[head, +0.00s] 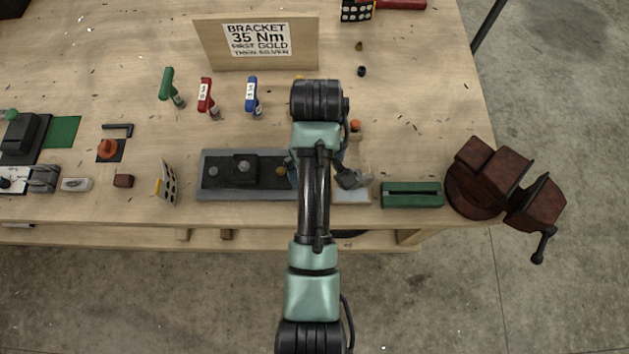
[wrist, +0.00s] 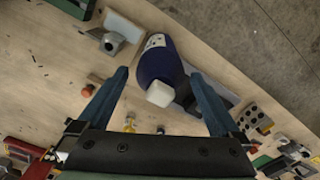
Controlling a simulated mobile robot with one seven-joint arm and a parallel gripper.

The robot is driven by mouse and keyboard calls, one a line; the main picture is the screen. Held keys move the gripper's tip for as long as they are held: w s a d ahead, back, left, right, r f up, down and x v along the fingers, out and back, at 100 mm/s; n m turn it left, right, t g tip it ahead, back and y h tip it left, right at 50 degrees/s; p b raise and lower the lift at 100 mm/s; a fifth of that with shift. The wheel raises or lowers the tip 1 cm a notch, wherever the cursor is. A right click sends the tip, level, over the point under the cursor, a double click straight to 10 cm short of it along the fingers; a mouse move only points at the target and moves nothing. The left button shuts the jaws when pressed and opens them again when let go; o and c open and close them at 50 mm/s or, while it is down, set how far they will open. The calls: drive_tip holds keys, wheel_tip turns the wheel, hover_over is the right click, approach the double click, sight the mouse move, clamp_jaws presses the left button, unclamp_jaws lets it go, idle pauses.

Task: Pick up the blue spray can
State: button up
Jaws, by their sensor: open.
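The blue spray can (wrist: 158,62) has a dark blue body with a pale label and a white cap (wrist: 160,93). It appears in the wrist view between and beyond the fingers of my gripper (wrist: 160,74). The fingers are open, one on each side of the can, with gaps showing. I cannot tell how far the can is below the fingertips. In the head view my arm covers most of the can and the gripper.
The wooden bench carries a grey fixture plate (head: 225,190), a green block (head: 412,195) and a rusty vise (head: 490,180) at the right. Green, red (head: 206,97) and blue-handled (head: 252,96) tools stand behind, before a bracket sign (head: 258,42). An orange-topped item (wrist: 87,90) is left of the can.

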drive_tip(key=shift+w+a+f+p, duration=0.1)
drive_tip(key=shift+f+p, duration=0.4)
drive_tip(key=shift+f, duration=1)
drive_tip(key=shift+w+f+p, duration=0.1)
drive_tip(key=shift+f+p, duration=0.35)
drive_tip(key=shift+f, duration=1)
clamp_jaws()
drive_tip(key=shift+r, duration=0.1)
